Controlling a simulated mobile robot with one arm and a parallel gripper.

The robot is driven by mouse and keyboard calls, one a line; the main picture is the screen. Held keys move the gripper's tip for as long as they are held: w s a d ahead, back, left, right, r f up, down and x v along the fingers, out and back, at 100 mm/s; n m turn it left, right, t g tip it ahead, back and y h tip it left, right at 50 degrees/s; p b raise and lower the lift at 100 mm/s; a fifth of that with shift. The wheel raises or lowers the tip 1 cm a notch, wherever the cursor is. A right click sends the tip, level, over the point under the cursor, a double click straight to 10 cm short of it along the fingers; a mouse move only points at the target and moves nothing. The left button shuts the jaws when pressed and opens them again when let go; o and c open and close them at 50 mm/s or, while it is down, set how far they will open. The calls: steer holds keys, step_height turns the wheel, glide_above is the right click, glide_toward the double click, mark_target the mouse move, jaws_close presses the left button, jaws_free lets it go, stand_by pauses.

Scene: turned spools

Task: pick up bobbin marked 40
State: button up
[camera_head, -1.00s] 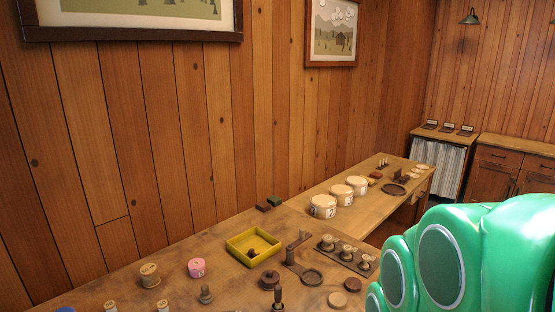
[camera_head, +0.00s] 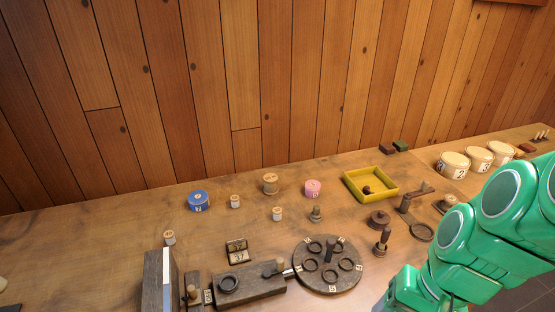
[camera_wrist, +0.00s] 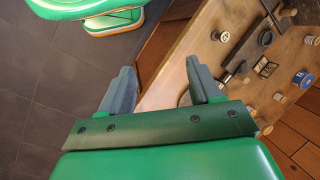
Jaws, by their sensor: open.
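Several pale wooden bobbins stand upright on the wooden table in the head view: a small one (camera_head: 235,201), another small one (camera_head: 277,213), one at the left (camera_head: 169,237) and a wider one (camera_head: 270,183). I cannot read a 40 on any of them. A blue spool (camera_head: 198,201) and a pink spool (camera_head: 312,188) carry labels too small to read surely. My gripper (camera_wrist: 162,88) is open and empty in the wrist view, over the floor and table edge. The blue spool (camera_wrist: 302,78) and small bobbins show at right there, apart from the fingers.
A round dark rack with rings (camera_head: 328,264), a dark upright block (camera_head: 160,281) and a small number stand (camera_head: 237,251) occupy the table front. Bare tabletop lies at left.

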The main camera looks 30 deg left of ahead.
steer(key=w+a+m+g+y, duration=0.1)
steer(key=w+a+m+y, duration=0.15)
steer(key=a, duration=1.05)
steer(key=w+a+m+g+y, duration=0.1)
steer(key=w+a+y, duration=0.2)
steer(key=a, duration=0.9)
steer(key=w+a+m+g+y, duration=0.1)
steer(key=w+a+m+y, duration=0.15)
steer(key=a, duration=1.05)
steer(key=w+a+f+m+y, duration=0.15)
steer(key=a+f+m, duration=0.35)
steer(key=a, duration=0.5)
steer(key=m+t, duration=0.2)
steer(key=m, duration=0.2)
glide_toward(165, 235)
steer(key=shift+w+a+f+y, duration=0.1)
steer(key=shift+a+f+y, duration=0.15)
steer(key=shift+a+f, duration=0.3)
steer(key=shift+a+f+y, duration=0.2)
steer(key=shift+a+f, duration=0.2)
steer(key=shift+a, duration=0.3)
steer(key=shift+a+f+m, duration=0.3)
steer(key=shift+f, duration=0.15)
steer(key=shift+x, duration=1.2)
steer(key=x, duration=0.3)
steer(key=shift+s+a+f, duration=0.2)
steer(key=shift+s, duration=0.1)
steer(key=shift+s+a+f, duration=0.1)
steer(key=shift+a+f, duration=0.1)
steer(key=shift+a, duration=0.45)
